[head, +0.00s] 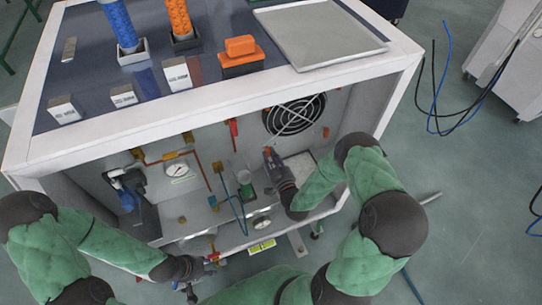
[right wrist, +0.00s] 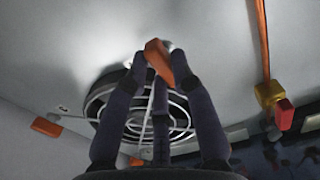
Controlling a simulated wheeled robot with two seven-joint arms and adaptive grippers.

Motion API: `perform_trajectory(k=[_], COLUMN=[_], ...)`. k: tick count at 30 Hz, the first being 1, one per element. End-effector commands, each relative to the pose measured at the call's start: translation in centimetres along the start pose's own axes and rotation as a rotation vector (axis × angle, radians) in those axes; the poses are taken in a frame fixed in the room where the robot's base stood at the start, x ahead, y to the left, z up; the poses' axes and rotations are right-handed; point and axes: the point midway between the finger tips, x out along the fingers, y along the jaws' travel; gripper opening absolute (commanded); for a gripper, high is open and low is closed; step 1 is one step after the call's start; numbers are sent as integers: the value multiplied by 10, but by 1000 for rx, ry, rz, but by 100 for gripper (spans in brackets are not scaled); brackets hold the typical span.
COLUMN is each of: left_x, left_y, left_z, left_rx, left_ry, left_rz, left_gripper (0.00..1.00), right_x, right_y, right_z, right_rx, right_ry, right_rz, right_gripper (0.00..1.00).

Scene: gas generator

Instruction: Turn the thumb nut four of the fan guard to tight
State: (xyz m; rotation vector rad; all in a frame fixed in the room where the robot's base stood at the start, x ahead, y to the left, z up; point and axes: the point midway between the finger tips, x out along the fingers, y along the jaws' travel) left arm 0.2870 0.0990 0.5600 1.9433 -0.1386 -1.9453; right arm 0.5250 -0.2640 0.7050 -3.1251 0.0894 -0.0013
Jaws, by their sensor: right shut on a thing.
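The fan guard (head: 294,115) is a round wire grille on the back wall of the cabinet. In the right wrist view it shows behind my fingers (right wrist: 135,122). My right gripper (head: 270,158) is shut on an orange thumb nut (right wrist: 156,54) beside the guard's rim. The fingertips of my right gripper (right wrist: 158,68) touch the nut on both sides. Two other orange nuts show, one at the left (right wrist: 46,127) and one low in the middle (right wrist: 136,161). My left gripper (head: 190,283) is low at the cabinet's front edge; its finger opening is unclear.
A gauge (head: 178,170), a copper pipe (head: 203,170), a red-handled valve (head: 233,128) and a blue hose (head: 236,212) are inside the cabinet. A grey tray (head: 318,32) lies on top.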

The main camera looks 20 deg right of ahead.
Motion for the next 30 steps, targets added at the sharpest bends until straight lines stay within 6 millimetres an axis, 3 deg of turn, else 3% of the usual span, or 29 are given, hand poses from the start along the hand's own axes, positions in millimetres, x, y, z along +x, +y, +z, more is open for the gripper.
perform_trajectory(k=[7, 8, 9, 10, 22, 26, 30], left_x=[0, 0, 0, 0, 0, 0, 0], left_y=[0, 0, 0, 0, 0, 0, 0], left_z=[0, 0, 0, 0, 0, 0, 0], left_rx=[0, 0, 0, 0, 0, 0, 0], left_ry=[0, 0, 0, 0, 0, 0, 0], left_rz=[0, 0, 0, 0, 0, 0, 0], left_gripper=[40, 40, 40, 40, 40, 40, 40], right_x=[-1, -1, -1, -1, -4, -19, -46], right_y=[-1, -1, -1, -1, 0, 0, 1], right_z=[2, 2, 1, 1, 1, 1, 1], right_rx=[3, 3, 2, 2, 1, 1, 2], right_ry=[-4, -4, -4, -4, -3, -3, -5], right_rz=[-1, -1, -1, -1, 1, 1, 3], right_gripper=[0, 33, 45, 49, 49, 49, 49])
